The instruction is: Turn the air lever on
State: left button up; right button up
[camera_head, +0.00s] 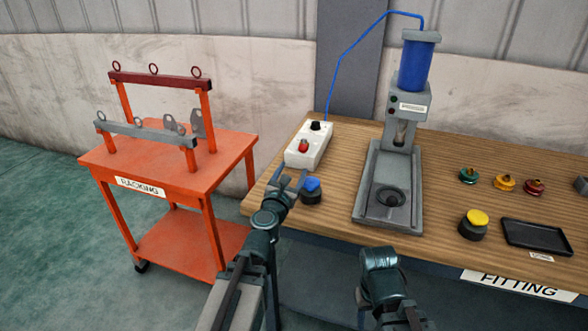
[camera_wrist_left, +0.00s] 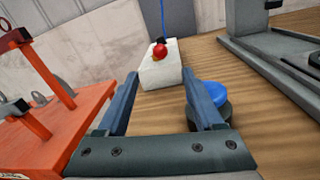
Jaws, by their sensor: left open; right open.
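A white control box (camera_head: 308,148) stands at the left of the wooden table, with a red knob (camera_head: 303,145) and a black knob (camera_head: 316,126) on it. In the left wrist view the box (camera_wrist_left: 160,72) and its red knob (camera_wrist_left: 159,51) lie ahead, between and beyond my fingers. Which part is the air lever cannot be told for sure. My left gripper (camera_head: 290,180) is open and empty, just in front of the box; it also shows in the left wrist view (camera_wrist_left: 165,95). My right arm shows low in the head view, but its gripper fingers are not visible.
A blue-topped black button (camera_head: 312,190) is close beside my left gripper's right finger. A press (camera_head: 392,165) with a blue cylinder, linked to the box by a blue hose (camera_head: 345,60), stands to the right. An orange racking cart (camera_head: 165,160) is at the left.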

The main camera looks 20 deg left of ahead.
pick_arm(q)
jog(key=shift+c, duration=0.2)
jog(key=shift+w+a, duration=0.1)
jog(key=shift+c, duration=1.3)
jog(key=a+m+h+p, duration=0.1)
jog(key=m, duration=0.2)
jog(key=w+a+r+m+h+p, duration=0.1)
jog(key=a+m, duration=0.1)
jog(key=m, duration=0.1)
jog(key=a+r+m+h+p, duration=0.1)
jog(key=a+m, duration=0.1)
jog(key=m, duration=0.2)
jog(key=shift+w+r+g, duration=0.2)
jog(key=shift+r+g, duration=0.05)
jog(key=shift+g, duration=0.05)
grip_shut()
jog(key=shift+s+a+r+m+g+h+p, duration=0.1)
jog(key=shift+s+a+m+g+h+p, duration=0.6)
jog(key=shift+m, duration=1.25)
jog(key=shift+w+a+f+m+t+h+p, duration=0.1)
jog(key=shift+a+m+h+p, duration=0.2)
jog(key=shift+a+m, duration=1.3)
jog(key=shift+s+a+r+m+g+h+p, duration=0.1)
jog(key=shift+s+a+m+g+h+p, duration=0.45)
jog(key=shift+m, duration=1.8)
